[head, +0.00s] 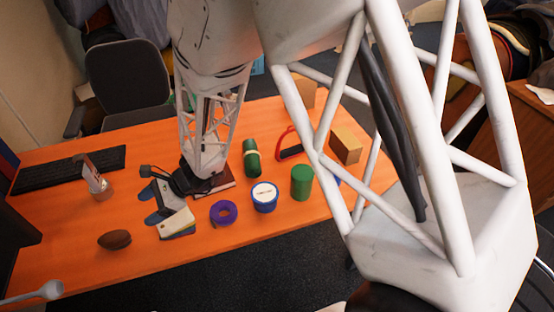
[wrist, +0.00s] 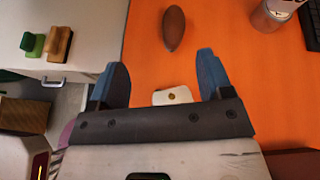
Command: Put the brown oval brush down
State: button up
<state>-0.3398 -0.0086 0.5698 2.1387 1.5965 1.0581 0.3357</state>
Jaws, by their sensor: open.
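The brown oval brush (head: 114,239) lies on the orange table near its front left edge. It also shows in the wrist view (wrist: 174,28), beyond my fingertips and touching neither. My gripper (head: 150,206) is to the right of the brush in the head view, low over the table. In the wrist view my gripper (wrist: 163,60) has its blue fingers spread wide, with nothing held between them.
A purple ring (head: 223,212), a blue-and-white tub (head: 264,197) and a green cylinder (head: 302,182) stand to the right. A glass container (head: 97,180) and keyboard (head: 70,168) are behind the brush. Bare table surrounds the brush; the table's front edge is close.

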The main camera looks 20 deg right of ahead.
jog(key=s+d+r+n+t+h, duration=0.1)
jog(key=s+d+r+n+h, duration=0.3)
jog(key=d+r, duration=0.4)
jog(key=s+d+r+n+t+h, duration=0.1)
jog(key=s+d+r+n+h, duration=0.3)
jog(key=d, duration=1)
jog(key=s+d+r+n+t+h, duration=0.1)
jog(key=s+d+r+n+h, duration=0.4)
jog(key=s+d+r, duration=0.6)
jog(key=shift+d+r+n+t, duration=0.4)
jog(key=shift+d+n, duration=0.05)
jog(key=shift+n, duration=0.55)
